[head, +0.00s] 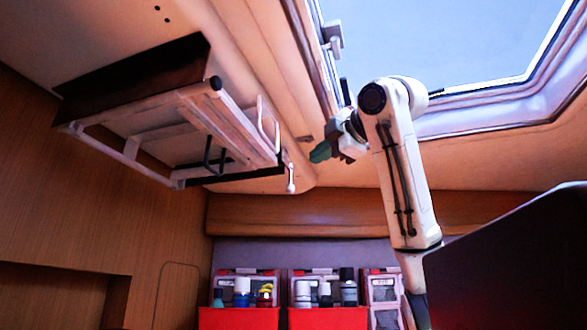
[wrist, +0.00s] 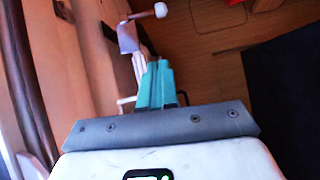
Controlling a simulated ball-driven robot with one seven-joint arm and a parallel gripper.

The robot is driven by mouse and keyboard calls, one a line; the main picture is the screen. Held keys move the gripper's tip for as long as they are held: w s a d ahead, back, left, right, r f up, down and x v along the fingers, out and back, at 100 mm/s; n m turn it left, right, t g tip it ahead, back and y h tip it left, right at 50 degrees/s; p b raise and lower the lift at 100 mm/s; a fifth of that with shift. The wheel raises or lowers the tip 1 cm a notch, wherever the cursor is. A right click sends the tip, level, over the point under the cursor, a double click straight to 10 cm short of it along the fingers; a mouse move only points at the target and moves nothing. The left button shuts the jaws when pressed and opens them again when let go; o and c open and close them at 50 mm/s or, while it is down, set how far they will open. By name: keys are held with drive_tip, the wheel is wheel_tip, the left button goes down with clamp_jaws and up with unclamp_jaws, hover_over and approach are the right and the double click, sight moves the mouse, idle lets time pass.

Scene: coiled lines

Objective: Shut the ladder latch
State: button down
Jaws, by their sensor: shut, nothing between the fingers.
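The folded ladder (head: 215,112) is stowed up against the ceiling, at the left in the head view. At its right end a small latch lever with a pale round knob (head: 291,186) hangs down. In the wrist view the knob (wrist: 160,10) sticks out sideways from the latch's grey plate (wrist: 128,38), beyond my fingertips. My gripper (head: 318,153) has teal fingers, shut and empty, just right of the latch and a little higher in the head view. The fingers (wrist: 154,70) point toward the latch in the wrist view; contact cannot be told.
A bright roof hatch (head: 440,45) with a thick frame lies above my arm. Red bins (head: 238,318) with bottles stand on a shelf at the back below. A dark panel (head: 520,260) fills the lower right. The space below the latch looks clear.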

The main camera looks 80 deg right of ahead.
drive_tip(key=s+d+p+x, duration=0.1)
drive_tip(key=p+x, duration=0.4)
drive_tip(key=x, duration=0.7)
drive_tip(key=shift+d+f+m, duration=0.3)
drive_tip(key=shift+d+f, duration=0.05)
drive_tip(key=shift+d, duration=0.25)
drive_tip(key=shift+s+a, duration=0.1)
drive_tip(key=shift+s, duration=0.05)
